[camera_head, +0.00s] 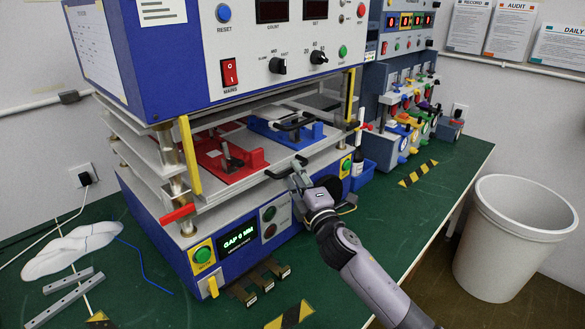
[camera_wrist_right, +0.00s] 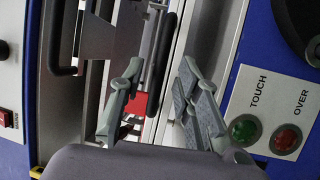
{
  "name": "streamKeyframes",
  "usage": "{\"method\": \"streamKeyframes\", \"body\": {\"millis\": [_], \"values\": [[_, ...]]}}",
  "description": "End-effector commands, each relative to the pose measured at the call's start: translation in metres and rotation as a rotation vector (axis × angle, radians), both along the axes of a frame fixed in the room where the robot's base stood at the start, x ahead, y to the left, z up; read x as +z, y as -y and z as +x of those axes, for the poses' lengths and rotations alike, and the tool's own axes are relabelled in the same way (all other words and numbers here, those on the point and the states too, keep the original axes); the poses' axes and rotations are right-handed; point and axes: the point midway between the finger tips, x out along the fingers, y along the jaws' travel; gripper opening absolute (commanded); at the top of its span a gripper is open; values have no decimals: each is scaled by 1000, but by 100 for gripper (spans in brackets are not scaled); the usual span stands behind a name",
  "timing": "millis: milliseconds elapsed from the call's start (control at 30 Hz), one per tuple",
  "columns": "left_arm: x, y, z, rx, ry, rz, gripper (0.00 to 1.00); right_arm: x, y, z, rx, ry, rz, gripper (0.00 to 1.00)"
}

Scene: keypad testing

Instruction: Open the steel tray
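The steel tray (camera_head: 250,184) sits inside the blue press machine, with a dark bar handle (camera_head: 279,172) along its front edge. It carries a red fixture (camera_head: 236,175) and a blue fixture (camera_head: 314,136). My right gripper (camera_head: 297,172) is at the front of the machine, by the right end of the handle. In the right wrist view, my right gripper (camera_wrist_right: 158,88) has its two fingers apart, with the dark handle (camera_wrist_right: 157,62) showing between or just beyond them. I cannot tell whether they touch it. My left gripper is not in view.
A panel with a green "GAP 0 MM" display (camera_head: 238,240) and buttons lies below the tray. A yellow post (camera_head: 189,155) and a red lever (camera_head: 177,214) stand at the left. A keypad rig (camera_head: 405,120) stands right. A white bin (camera_head: 515,235) is beyond the green bench (camera_head: 455,165).

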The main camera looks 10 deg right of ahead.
Motion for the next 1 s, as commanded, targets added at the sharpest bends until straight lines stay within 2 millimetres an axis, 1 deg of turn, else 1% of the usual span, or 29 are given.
{"method": "streamKeyframes", "body": {"millis": [33, 100, 233, 600, 1000], "values": [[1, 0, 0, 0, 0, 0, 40, 2, -1, 7, -1, 1, 0, 31], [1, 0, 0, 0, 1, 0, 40, 3, -3, 14, 0, 1, 0, 31], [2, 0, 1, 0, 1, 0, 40, 4, -4, 23, 0, 0, 1, 31], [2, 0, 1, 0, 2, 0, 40, 4, -5, 26, 0, 0, 0, 30], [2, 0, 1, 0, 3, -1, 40, 4, -5, 25, 0, 0, 0, 3]]}}
